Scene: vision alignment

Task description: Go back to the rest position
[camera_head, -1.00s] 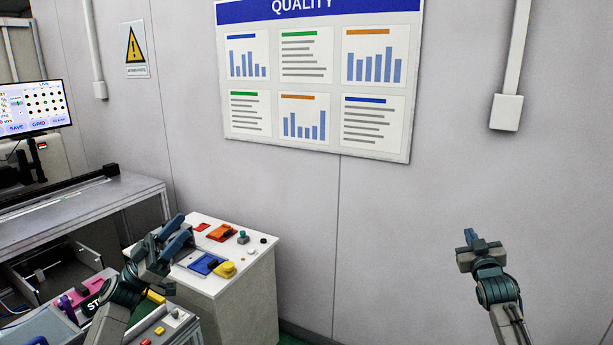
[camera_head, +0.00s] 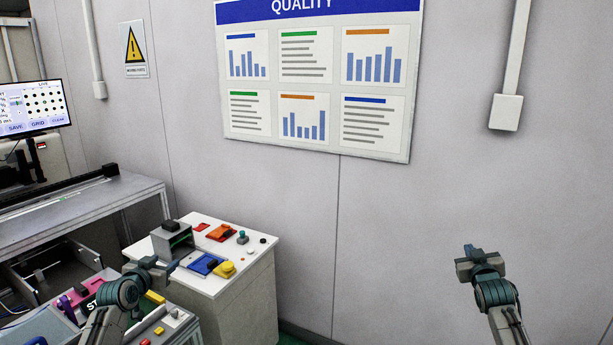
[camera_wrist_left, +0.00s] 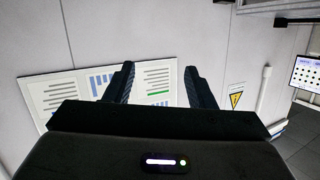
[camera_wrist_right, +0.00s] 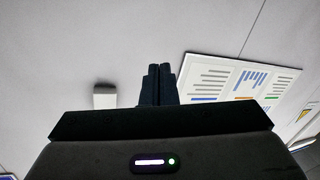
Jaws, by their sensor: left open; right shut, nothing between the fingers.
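My left gripper (camera_head: 160,268) is above the front edge of the white control cabinet at the lower left. In the left wrist view its two dark fingers (camera_wrist_left: 156,86) stand wide apart with nothing between them, the wall poster behind. My right gripper (camera_head: 467,252) is raised in front of the bare wall at the right. In the right wrist view its fingers (camera_wrist_right: 158,84) are together and hold nothing.
The white cabinet (camera_head: 240,290) carries a grey box (camera_head: 178,240), a blue device (camera_head: 205,264), a yellow button (camera_head: 225,269) and an orange part (camera_head: 221,232). A bench (camera_head: 80,207) and a monitor (camera_head: 33,108) stand left. Space around my right arm is clear.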

